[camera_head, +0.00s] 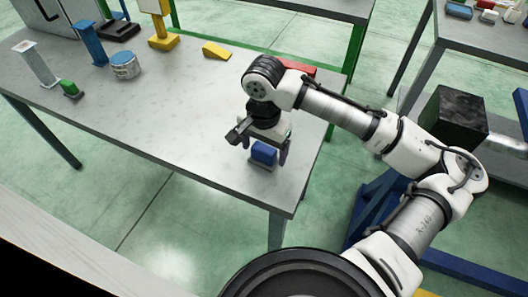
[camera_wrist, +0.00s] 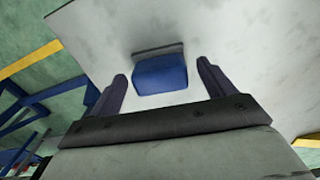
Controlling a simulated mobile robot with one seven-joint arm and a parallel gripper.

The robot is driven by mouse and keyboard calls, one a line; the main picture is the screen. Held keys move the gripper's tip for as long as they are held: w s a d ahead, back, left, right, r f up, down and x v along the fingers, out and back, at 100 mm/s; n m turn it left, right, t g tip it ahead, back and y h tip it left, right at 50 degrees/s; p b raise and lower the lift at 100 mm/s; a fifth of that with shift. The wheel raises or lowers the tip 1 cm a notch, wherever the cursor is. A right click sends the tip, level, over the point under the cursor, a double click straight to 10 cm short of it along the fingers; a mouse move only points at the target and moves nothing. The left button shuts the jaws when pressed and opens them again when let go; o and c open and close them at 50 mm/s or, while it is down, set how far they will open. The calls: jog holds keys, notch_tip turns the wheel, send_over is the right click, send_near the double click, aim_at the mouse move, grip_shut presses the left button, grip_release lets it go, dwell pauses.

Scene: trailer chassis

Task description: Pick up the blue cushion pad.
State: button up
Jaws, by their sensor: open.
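The blue cushion pad (camera_head: 263,153) is a small blue block with a grey plate along one side. It sits on the grey table near the table's front right corner. My gripper (camera_head: 264,157) is open and reaches down over it, with one finger on each side. In the wrist view the blue pad (camera_wrist: 161,75) lies between the two dark fingers of my gripper (camera_wrist: 162,78). Gaps show between the pad and both fingers there. The pad's underside is hidden.
The table (camera_head: 170,105) has a clear middle. A red block (camera_head: 298,67) lies behind my arm. A yellow wedge (camera_head: 216,50), a yellow stand (camera_head: 162,30), a round tin (camera_head: 125,66), a blue post (camera_head: 91,43) and a green piece (camera_head: 70,88) stand farther left.

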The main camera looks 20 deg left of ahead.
aim_at(264, 148)
jog(key=c, duration=1.1)
jog(key=shift+r, duration=0.1)
jog(key=shift+c, duration=0.2)
notch_tip(264, 148, up, 20)
jog(key=b, duration=0.1)
jog(key=o, duration=0.4)
jog(key=shift+c, duration=1.1)
